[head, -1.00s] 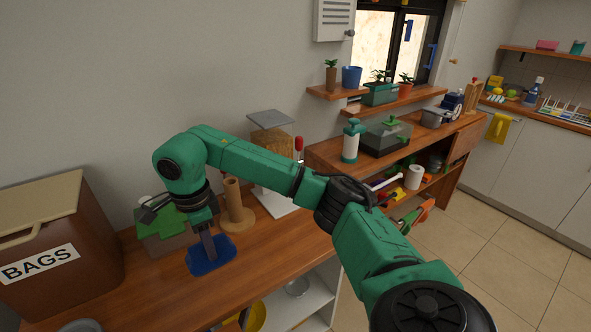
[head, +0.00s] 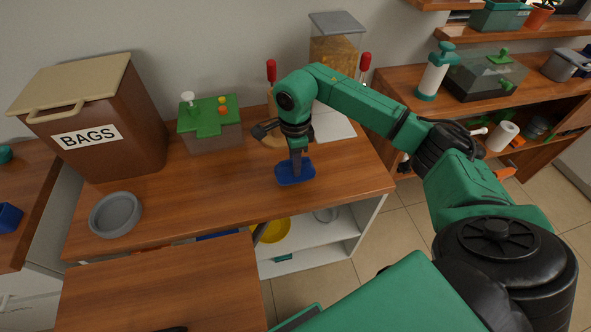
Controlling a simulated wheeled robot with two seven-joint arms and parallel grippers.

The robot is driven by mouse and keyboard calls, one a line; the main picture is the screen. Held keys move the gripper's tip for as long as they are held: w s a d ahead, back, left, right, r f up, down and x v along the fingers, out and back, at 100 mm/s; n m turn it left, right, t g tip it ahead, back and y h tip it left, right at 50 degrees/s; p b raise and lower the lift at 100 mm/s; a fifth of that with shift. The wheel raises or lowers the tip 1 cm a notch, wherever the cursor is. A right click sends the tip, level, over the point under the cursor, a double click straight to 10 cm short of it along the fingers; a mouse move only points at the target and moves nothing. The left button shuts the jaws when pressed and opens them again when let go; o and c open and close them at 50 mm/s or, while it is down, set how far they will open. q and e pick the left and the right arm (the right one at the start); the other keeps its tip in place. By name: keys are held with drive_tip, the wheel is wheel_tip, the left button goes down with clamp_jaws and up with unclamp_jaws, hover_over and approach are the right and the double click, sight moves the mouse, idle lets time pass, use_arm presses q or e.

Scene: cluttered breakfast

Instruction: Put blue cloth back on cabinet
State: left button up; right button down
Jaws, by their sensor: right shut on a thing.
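The blue cloth (head: 296,175) is a small dark blue piece at the front right part of the wooden cabinet top (head: 190,195). My right gripper (head: 297,160) points down from above and is shut on the cloth. The cloth is at or just above the wood; whether it rests on it is hard to tell. My left gripper is not in view.
A brown BAGS box (head: 92,122), a grey bowl (head: 116,214) and a green-lidded container (head: 212,127) stand on the cabinet to the left. A cereal dispenser (head: 336,60) stands behind. A wooden panel (head: 160,290) juts out in front. Bare wood lies left of the cloth.

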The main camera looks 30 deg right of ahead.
drive_tip(key=f, duration=0.3)
drive_tip(key=shift+a+f, duration=0.15)
drive_tip(key=shift+a, duration=0.05)
drive_tip(key=shift+d+f, duration=0.15)
drive_tip(key=shift+f, duration=0.25)
drive_tip(key=shift+f, duration=0.1)
drive_tip(key=c, duration=0.6)
unclamp_jaws()
drive_tip(key=shift+r+p, duration=0.35)
wheel_tip(320, 180, up, 12)
drive_tip(key=shift+f+b, duration=0.15)
drive_tip(key=shift+b, duration=1.05)
